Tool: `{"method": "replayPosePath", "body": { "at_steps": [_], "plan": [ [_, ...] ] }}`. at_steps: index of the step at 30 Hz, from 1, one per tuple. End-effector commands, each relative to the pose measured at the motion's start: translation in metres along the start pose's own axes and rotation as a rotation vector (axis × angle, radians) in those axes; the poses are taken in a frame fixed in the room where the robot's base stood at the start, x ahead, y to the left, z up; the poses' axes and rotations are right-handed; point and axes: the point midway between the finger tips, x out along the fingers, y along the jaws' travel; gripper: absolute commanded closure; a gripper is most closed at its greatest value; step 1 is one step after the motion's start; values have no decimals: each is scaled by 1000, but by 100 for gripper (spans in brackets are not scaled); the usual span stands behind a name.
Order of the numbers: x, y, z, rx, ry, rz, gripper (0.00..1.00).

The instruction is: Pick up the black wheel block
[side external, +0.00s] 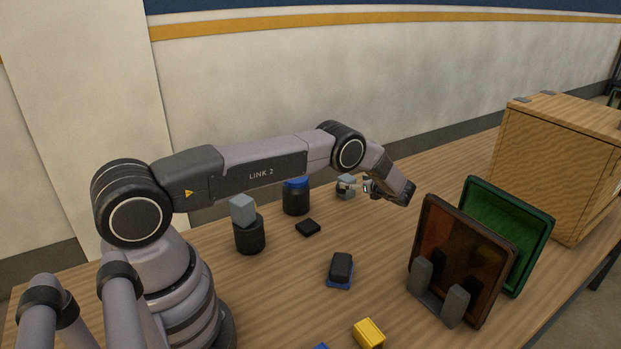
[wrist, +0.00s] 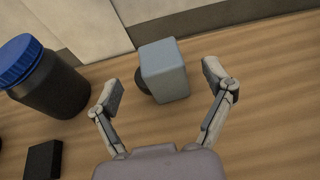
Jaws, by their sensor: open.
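A grey block (wrist: 165,72) with a dark round part, apparently a wheel, at its left side lies between and slightly beyond my fingertips in the wrist view. It also shows as a small grey block (side external: 346,181) near the back of the table in the side view, partly hidden by my fingers. My gripper (wrist: 163,86) is open, with one finger on each side of the block and a visible gap on both sides. Whether it is above the block or level with it, I cannot tell.
A black jar with a blue lid (side external: 296,197) stands left of the block. A flat black piece (side external: 308,228), a grey cube (side external: 242,210) on a black cylinder, a dark block (side external: 341,266) and a yellow block (side external: 369,333) are nearby. Framed panels (side external: 462,258) and a wooden box (side external: 552,165) stand right.

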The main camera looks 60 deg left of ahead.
Motion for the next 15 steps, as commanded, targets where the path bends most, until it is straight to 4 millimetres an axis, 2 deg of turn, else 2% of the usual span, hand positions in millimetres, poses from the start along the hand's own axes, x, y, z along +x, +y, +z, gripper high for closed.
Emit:
{"method": "replayPosePath", "body": {
  "at_steps": [1,6,15],
  "plan": [
    [12,1,0,-2,0,5,19],
    [35,1,0,-2,0,2,19],
    [42,1,0,-2,1,1,19]
  ]
}}
